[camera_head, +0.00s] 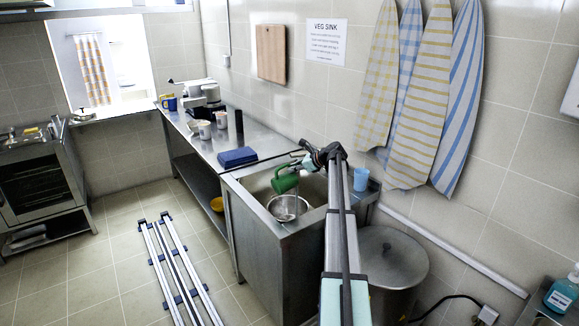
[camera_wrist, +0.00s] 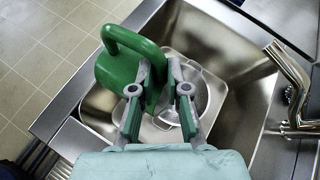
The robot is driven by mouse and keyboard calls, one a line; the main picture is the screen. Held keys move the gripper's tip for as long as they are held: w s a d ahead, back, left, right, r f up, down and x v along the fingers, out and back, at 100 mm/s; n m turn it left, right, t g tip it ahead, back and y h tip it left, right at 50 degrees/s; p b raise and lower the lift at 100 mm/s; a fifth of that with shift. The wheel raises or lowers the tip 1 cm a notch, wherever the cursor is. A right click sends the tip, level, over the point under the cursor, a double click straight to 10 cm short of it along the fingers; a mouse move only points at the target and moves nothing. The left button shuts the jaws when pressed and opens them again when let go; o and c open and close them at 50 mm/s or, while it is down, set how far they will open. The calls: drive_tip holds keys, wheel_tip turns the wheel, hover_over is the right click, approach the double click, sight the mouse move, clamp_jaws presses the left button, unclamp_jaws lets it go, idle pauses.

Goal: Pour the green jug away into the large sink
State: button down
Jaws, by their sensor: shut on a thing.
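The green jug (camera_head: 285,182) is held over the large sink (camera_head: 258,184) in the head view and looks tilted. In the wrist view the jug (camera_wrist: 116,78) is at the left of the fingers, with its loop handle toward the top. My gripper (camera_wrist: 158,110) is shut on the jug, above the basin. A metal colander (camera_head: 287,208) sits in the sink below the jug; it is partly hidden behind the fingers in the wrist view (camera_wrist: 196,90). The jug's inside is hidden, and I cannot tell whether liquid is flowing.
A tap (camera_wrist: 290,80) stands at the sink's right side in the wrist view. A blue cup (camera_head: 361,179) is on the sink's back right corner. A large lidded stockpot (camera_head: 392,258) stands right of the sink.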

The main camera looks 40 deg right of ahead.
drive_tip(key=d+f+m+t+y+p, duration=0.2)
drive_tip(key=d+m+y+p, duration=0.2)
drive_tip(key=d+p, duration=0.2)
drive_tip(key=shift+s+d+f+y, duration=0.3)
drive_tip(key=shift+d+y, duration=0.1)
drive_tip(key=shift+d, duration=0.45)
drive_tip(key=shift+t, duration=0.3)
drive_tip(key=shift+a, duration=0.1)
idle(2.0)
